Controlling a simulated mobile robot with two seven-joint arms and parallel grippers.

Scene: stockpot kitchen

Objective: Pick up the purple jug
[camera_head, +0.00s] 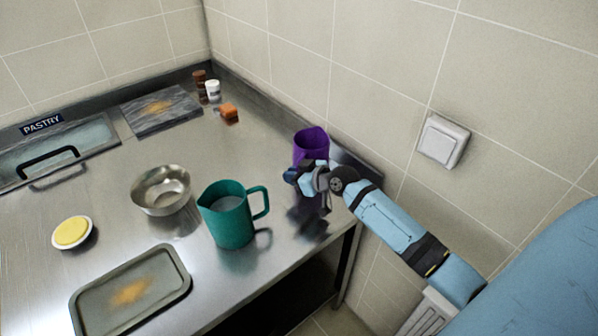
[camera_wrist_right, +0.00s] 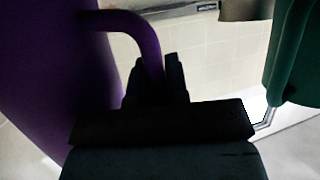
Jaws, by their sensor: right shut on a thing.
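The purple jug (camera_head: 311,144) is near the back right edge of the steel counter, close to the tiled wall. Its lower part is hidden behind my right gripper (camera_head: 308,178). In the right wrist view the jug's body (camera_wrist_right: 62,75) fills the left side, and its handle curves down between the fingers of my right gripper (camera_wrist_right: 158,80). The gripper is shut on the handle. I cannot tell whether the jug's base touches the counter. My left gripper is in neither view.
A teal jug (camera_head: 231,222) stands left of my right gripper and also shows in the right wrist view (camera_wrist_right: 291,60). A steel bowl (camera_head: 161,190), a yellow-filled dish (camera_head: 72,232) and a grey tray (camera_head: 131,292) are further left. An orange block (camera_head: 229,113) is at the back. The wall is close on the right.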

